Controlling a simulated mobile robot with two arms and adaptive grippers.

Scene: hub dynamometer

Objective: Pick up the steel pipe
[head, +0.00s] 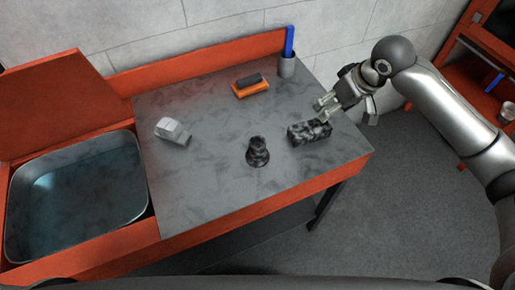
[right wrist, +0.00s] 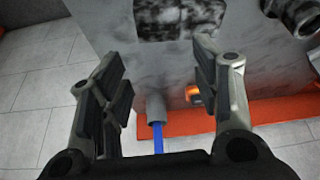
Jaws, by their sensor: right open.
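No long bare pipe is plain to see. A small grey cylinder (head: 287,67) stands upright at the table's back right corner with a blue stick (head: 289,40) in it. I cannot tell whether this cylinder is the steel pipe. It also shows in the right wrist view (right wrist: 156,108), beyond and between my fingers. A dark, stepped round piece (head: 257,152) stands near the table's front. My right gripper (head: 321,110) is open and empty, above the table's right side, close behind a mottled black-and-grey block (head: 309,132). My left gripper is not in view.
The grey-topped table (head: 205,180) has a red-orange frame. An orange and dark-grey block (head: 251,86) lies at the back, a pale grey piece (head: 172,131) at the left. A metal basin (head: 80,195) adjoins on the left. The tabletop's middle is clear.

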